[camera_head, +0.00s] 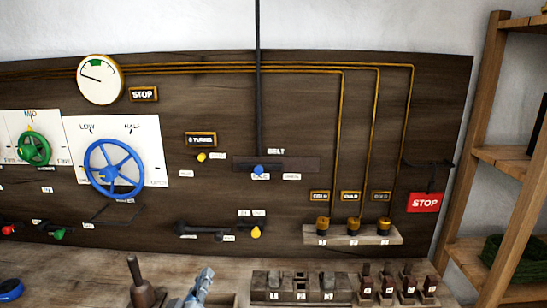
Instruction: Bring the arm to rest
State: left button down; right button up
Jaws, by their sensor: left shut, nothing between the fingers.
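Most of my left arm is out of the picture. My right gripper is not in view.
A dark upright panel (400,120) carries a blue wheel (140,167), a green wheel (47,148), a gauge (99,80) and several knobs. On the bench (80,265) stand a dark handled object (139,272) and a dark rack (270,291). Wooden shelving (470,150) is at the right.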

pick_arm(q)
jog(key=s+f+m+g, duration=0.3)
jog(key=s+f+g, duration=0.4)
jog(key=s+f, duration=0.55)
jog(key=s+a+f+m+g+y, duration=0.1)
jog(key=s+a+f+m+g, duration=0.2)
jog(key=s, duration=0.8)
jog(key=s+a+f+g+y, duration=0.1)
jog(key=s+f+g+y, duration=0.3)
jog(key=s, duration=0.7)
notch_tip(320, 180, down, 24)
jog(key=s+f+g+h, duration=0.1)
jog(key=s+g+h, duration=0.1)
jog(key=s+a+f+g, duration=0.1)
jog(key=s+a+f, duration=0.2)
jog(key=s+f, duration=1.3)
jog(key=shift+s+a+m, duration=0.15)
jog(key=shift+s+m, duration=0.15)
jog(key=shift+m, duration=0.1)
